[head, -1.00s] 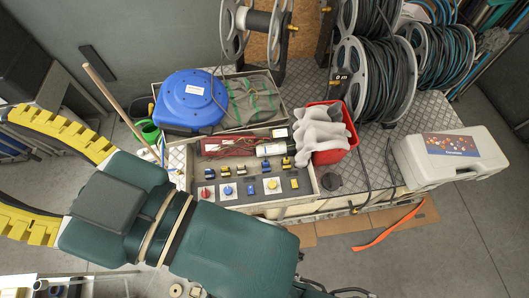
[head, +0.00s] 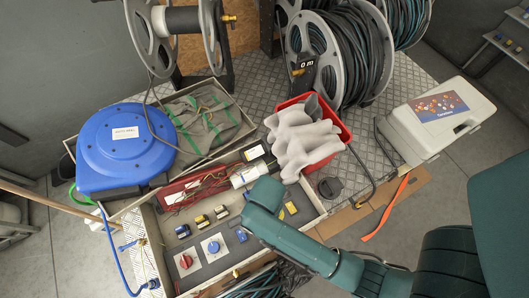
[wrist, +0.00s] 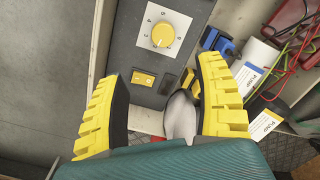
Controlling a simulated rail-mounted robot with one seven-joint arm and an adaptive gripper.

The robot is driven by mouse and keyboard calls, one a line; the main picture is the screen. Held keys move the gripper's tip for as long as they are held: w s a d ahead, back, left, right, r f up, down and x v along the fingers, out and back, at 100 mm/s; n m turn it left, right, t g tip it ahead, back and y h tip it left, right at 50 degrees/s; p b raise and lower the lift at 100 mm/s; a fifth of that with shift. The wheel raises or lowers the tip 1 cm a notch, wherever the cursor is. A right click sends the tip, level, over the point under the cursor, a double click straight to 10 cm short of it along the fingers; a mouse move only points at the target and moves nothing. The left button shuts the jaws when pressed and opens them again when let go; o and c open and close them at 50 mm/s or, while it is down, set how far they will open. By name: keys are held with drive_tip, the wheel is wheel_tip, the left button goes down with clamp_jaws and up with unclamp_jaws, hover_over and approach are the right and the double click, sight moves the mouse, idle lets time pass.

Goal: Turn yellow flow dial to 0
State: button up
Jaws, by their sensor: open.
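The yellow flow dial (wrist: 162,36) is a round yellow knob on a white numbered plate (wrist: 178,22), set in a dark panel in the wrist view. I cannot tell which number it points at. My gripper (wrist: 165,70) is open, with ribbed yellow fingers on either side of the picture and nothing held between them. The dial lies ahead of the fingertips, between their lines, and apart from them. In the head view my arm hides the yellow dial and gripper. The red dial (head: 186,262) and blue dial (head: 213,247) show there on the same panel.
A yellow switch (wrist: 143,79) sits near the yellow dial. Blue clips (wrist: 217,41) and wires lie right of it.

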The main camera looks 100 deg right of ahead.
wheel_tip(320, 180, down, 16)
drive_tip(key=b, duration=0.3)
drive_tip(key=shift+w+d+r, duration=0.15)
drive_tip(key=shift+r, duration=0.05)
drive_tip(key=shift+c, duration=0.2)
drive_tip(key=c, duration=1.1)
